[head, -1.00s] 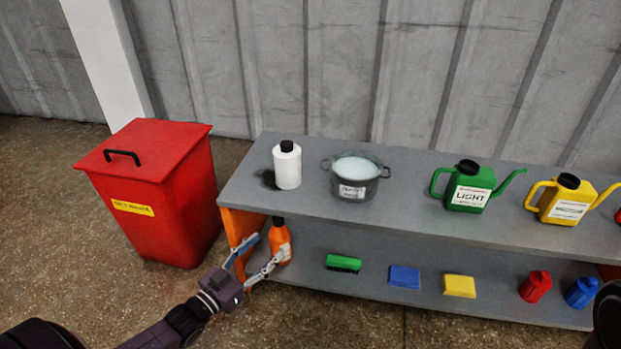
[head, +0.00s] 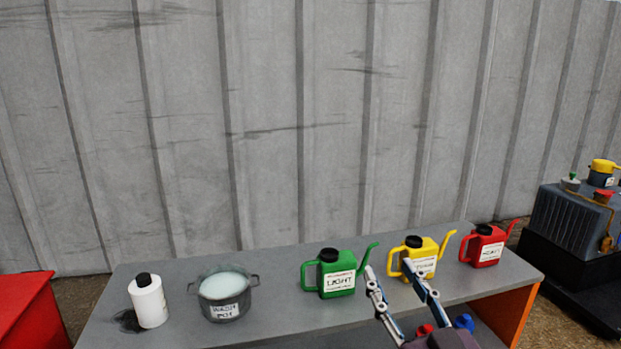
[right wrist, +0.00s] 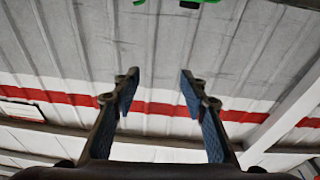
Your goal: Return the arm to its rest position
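My right gripper (head: 388,270) rises from the bottom of the head view in front of the shelf. Its two fingers are apart with nothing between them. In the right wrist view my right gripper (right wrist: 159,78) is also open and empty, facing a wall with a red stripe. In the head view its fingertips overlap the area between the green can (head: 336,275) and the yellow can (head: 424,262); whether they touch either can cannot be told. My left gripper and arm are out of view.
The grey shelf top (head: 280,259) also carries a white bottle (head: 149,304), a grey pot (head: 222,309) and a red can (head: 487,248). A red bin (head: 25,310) stands left. A dark machine (head: 570,225) stands right. The corrugated wall (head: 290,120) is behind.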

